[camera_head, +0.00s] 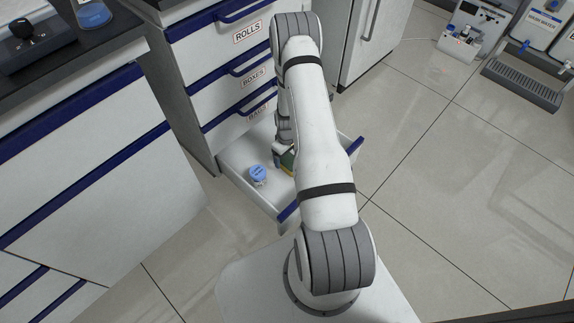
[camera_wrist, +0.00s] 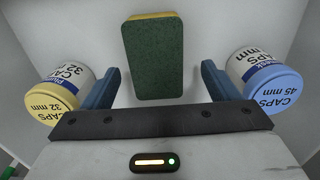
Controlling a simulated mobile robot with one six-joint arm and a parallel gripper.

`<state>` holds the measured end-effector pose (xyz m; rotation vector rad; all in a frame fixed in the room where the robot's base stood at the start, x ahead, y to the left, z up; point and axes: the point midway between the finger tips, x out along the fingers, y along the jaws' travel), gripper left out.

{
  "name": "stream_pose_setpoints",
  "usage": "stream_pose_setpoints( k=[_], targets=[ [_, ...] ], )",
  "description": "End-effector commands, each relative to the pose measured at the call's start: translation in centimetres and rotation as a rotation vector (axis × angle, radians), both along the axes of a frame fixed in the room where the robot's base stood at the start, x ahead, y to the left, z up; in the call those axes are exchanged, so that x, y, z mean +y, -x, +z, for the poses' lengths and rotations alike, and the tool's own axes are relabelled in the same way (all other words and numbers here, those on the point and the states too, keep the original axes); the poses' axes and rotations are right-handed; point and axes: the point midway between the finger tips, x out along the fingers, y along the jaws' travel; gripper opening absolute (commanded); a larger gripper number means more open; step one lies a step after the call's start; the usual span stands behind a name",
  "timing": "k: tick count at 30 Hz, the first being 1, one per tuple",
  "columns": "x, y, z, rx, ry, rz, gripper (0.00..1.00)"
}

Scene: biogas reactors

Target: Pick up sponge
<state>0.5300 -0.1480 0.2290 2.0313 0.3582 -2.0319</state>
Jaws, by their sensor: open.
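The sponge (camera_wrist: 152,60) shows in the wrist view as a green pad with a yellow layer at its far edge, lying on the white drawer bottom. In the head view only a small part of it (camera_head: 288,161) shows beside my arm. My gripper (camera_wrist: 158,82) is open, with its two blue fingers on either side of the sponge's near part and a gap at each side. I cannot tell how far above the drawer bottom the fingertips are. In the head view my arm hides most of the gripper.
The sponge lies in an open bottom drawer (camera_head: 238,181). A yellow-lidded caps jar (camera_wrist: 60,88) stands close by the left finger and a blue-lidded caps jar (camera_wrist: 262,80) by the right finger. Closed drawers labelled ROLLS, BOXES and another label are above. Floor (camera_head: 450,200) is clear to the right.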

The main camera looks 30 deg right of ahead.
Motion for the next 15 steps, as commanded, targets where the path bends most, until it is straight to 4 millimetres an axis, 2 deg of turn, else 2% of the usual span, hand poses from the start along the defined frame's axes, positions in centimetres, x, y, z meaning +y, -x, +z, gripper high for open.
stream_pose_setpoints(
  k=[1, 7, 15],
  targets=[
    [-0.2, 0.2, -1.1, 0.001, -0.001, -0.001, 0.82],
    [-0.5, 0.3, -4.1, 0.000, 0.000, 0.000, 0.82],
    [-0.5, 0.3, -4.3, -0.001, 0.001, 0.000, 0.82]
  ],
)
